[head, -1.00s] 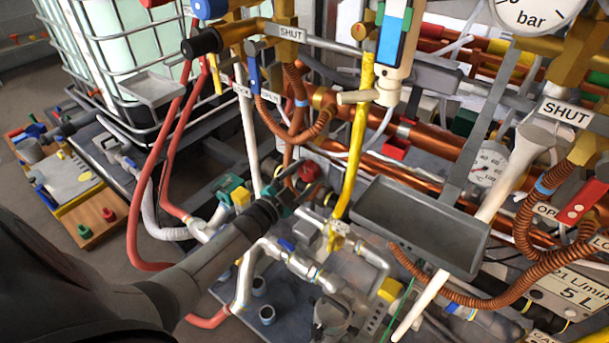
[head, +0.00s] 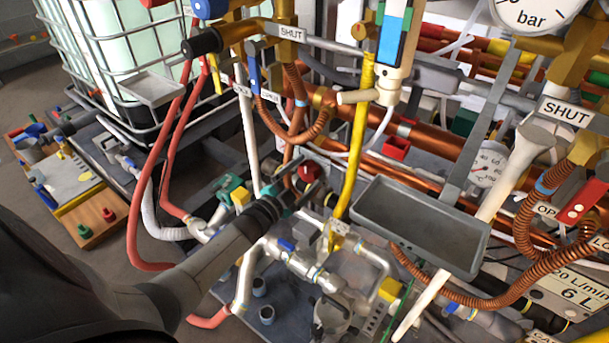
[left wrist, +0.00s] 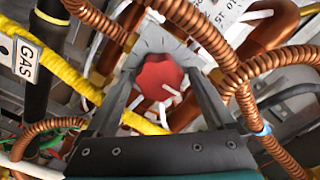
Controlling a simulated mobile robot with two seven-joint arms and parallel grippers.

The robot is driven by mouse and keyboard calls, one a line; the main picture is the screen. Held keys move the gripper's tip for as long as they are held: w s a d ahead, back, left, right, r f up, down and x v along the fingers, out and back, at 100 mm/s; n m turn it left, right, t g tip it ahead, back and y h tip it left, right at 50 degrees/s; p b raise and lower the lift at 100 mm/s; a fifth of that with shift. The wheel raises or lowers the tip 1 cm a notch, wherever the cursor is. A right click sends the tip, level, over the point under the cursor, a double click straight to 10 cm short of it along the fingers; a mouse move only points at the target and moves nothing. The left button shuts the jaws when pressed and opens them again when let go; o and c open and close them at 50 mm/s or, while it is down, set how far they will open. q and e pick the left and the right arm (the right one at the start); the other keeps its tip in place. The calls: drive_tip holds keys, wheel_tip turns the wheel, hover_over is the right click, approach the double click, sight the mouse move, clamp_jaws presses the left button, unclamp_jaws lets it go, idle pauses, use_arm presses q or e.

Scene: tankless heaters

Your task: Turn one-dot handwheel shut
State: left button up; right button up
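In the head view my left gripper (head: 293,200) reaches in from the left, just short of the knob. Whether the fingertips are level with the wheel is unclear. My right gripper is not seen.
A grey tray (head: 420,225) stands right of the knob. A yellow pipe (head: 356,150) and corrugated copper hoses (head: 272,122) run close by. In the wrist view, copper hoses (left wrist: 243,95) and a yellow pipe labelled GAS (left wrist: 60,65) crowd the fingers.

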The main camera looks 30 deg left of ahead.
use_arm(q)
drive_tip(key=shift+o, duration=0.6)
drive_tip(key=shift+s, duration=0.15)
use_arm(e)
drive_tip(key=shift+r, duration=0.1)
use_arm(q)
drive_tip(key=shift+s, duration=0.25)
drive_tip(key=s+a+p, duration=0.1)
drive_tip(key=s+p, duration=0.3)
drive_tip(key=s, duration=1)
drive_tip(key=shift+s+p, duration=0.2)
drive_tip(key=shift+p, duration=0.1)
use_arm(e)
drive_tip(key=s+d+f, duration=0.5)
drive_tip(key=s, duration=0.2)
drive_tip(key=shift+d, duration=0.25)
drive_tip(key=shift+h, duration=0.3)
